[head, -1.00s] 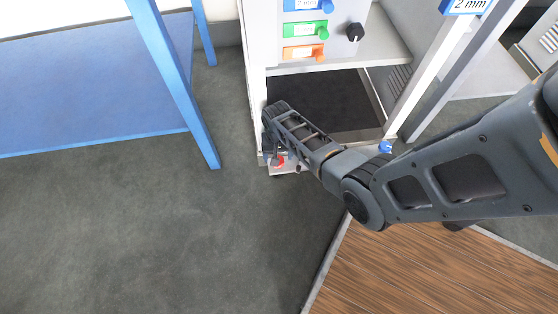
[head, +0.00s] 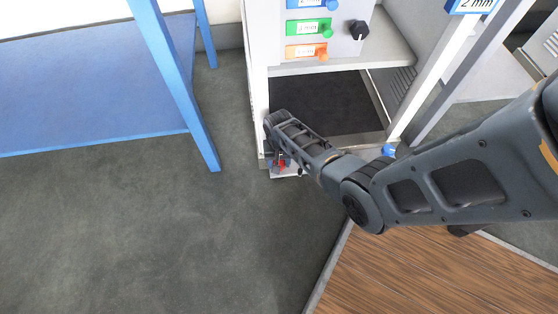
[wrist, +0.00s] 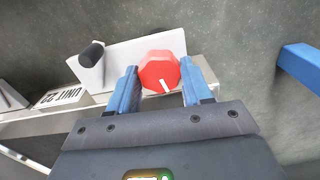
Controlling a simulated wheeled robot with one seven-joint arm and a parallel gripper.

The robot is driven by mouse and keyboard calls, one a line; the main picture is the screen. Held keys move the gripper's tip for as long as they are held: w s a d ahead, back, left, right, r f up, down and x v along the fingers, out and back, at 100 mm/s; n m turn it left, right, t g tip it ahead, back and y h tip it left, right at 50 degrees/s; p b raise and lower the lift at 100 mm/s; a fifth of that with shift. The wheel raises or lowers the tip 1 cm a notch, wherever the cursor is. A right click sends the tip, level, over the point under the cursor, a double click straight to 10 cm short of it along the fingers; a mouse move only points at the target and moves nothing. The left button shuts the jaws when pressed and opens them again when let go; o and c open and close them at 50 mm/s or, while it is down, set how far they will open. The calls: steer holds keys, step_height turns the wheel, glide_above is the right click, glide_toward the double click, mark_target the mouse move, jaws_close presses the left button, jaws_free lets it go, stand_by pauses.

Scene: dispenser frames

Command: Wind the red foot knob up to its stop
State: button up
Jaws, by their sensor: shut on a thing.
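The red foot knob (wrist: 160,71) is a faceted knob with a white mark on its face, at the foot of the dispenser frame (head: 258,90). In the wrist view it sits between the two blue fingers of my gripper (wrist: 167,84), which is shut on it. The white mark points down and slightly right in that view. In the head view the red knob (head: 281,163) shows only in part at the frame's lower left corner, with my gripper and wrist over it.
A blue foot knob (head: 388,150) is at the frame's right foot. A blue table (head: 202,140) stands to the left. A white plate with a dark peg (wrist: 91,55) is beside the red knob, near a "UNIT 22" label (wrist: 62,97).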

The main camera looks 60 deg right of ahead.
steer(key=c, duration=0.3)
steer(key=shift+n, duration=0.4)
steer(key=n+p, duration=0.1)
steer(key=n, duration=0.1)
steer(key=shift+n, duration=0.3)
steer(key=shift+n+p, duration=0.5)
steer(key=shift+n, duration=1.5)
steer(key=o, duration=1)
steer(key=shift+o, duration=0.2)
